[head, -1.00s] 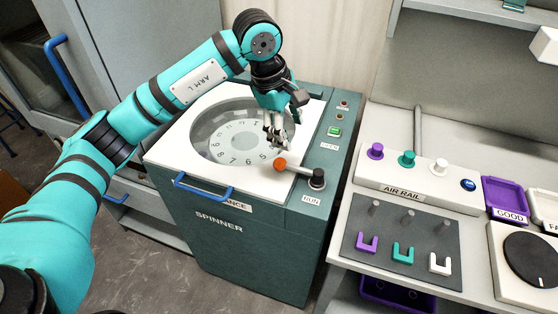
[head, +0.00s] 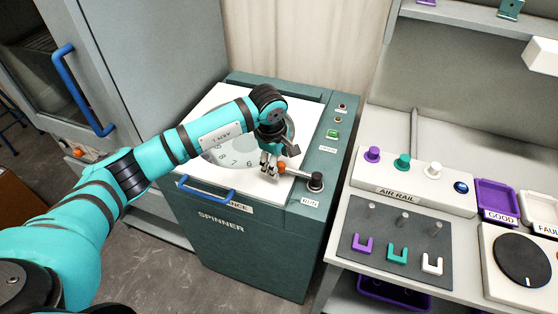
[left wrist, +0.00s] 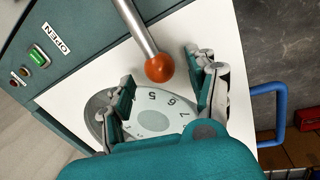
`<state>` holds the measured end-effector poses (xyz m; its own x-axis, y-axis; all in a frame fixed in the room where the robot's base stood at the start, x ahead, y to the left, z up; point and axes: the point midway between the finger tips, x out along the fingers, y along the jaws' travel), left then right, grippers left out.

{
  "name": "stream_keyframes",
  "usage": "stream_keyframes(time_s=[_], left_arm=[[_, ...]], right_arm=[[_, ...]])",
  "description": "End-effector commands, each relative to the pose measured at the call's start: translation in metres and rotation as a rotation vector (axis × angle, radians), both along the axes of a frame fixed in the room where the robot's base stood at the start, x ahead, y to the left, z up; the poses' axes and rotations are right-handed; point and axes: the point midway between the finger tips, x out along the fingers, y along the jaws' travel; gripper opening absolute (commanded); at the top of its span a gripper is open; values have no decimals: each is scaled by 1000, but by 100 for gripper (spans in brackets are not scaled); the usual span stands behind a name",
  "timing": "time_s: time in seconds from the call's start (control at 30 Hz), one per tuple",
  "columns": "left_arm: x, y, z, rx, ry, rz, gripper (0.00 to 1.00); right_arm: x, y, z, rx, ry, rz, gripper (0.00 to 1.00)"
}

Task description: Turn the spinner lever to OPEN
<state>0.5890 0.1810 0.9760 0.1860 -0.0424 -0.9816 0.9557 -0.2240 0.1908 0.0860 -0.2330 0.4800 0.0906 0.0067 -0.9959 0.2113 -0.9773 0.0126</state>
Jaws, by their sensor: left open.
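The spinner lever (head: 298,172) has a metal rod from a dark pivot and an orange ball end. It points left over the white lid of the spinner (head: 222,248), with the pivot beside the RUN label. The ball (left wrist: 159,68) also shows in the left wrist view, just beyond and between the fingertips. My left gripper (head: 272,172) is open beside the ball, its fingers on either side of the ball's line in the left wrist view (left wrist: 160,80). Contact is not clear. The OPEN label (head: 327,149) sits farther back on the panel. My right gripper is not in view.
A green button (head: 332,134) and small lamps are on the panel behind the lever. A blue handle (head: 207,189) is on the lid's front edge. The AIR RAIL (head: 413,188) bench, with coloured knobs and clips, stands to the right. A wall is behind the spinner.

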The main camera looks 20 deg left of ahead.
Motion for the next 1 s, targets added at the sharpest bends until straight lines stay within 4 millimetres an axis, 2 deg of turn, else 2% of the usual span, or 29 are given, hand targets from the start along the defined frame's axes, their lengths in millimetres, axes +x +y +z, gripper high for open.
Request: stream_keyframes(time_s=[0.2,0.53,0.9,0.97,1.0], left_arm=[[4,-1,-20,-1,0,0,58],[5,-2,-23,-1,-1,0,57],[4,-1,-23,-1,-1,0,9],[5,-1,-23,-1,-1,0,1],[5,-1,-23,-1,-1,0,0]], right_arm=[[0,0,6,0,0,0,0],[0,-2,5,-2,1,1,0],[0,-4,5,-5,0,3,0],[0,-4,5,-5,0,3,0],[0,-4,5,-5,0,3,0]])
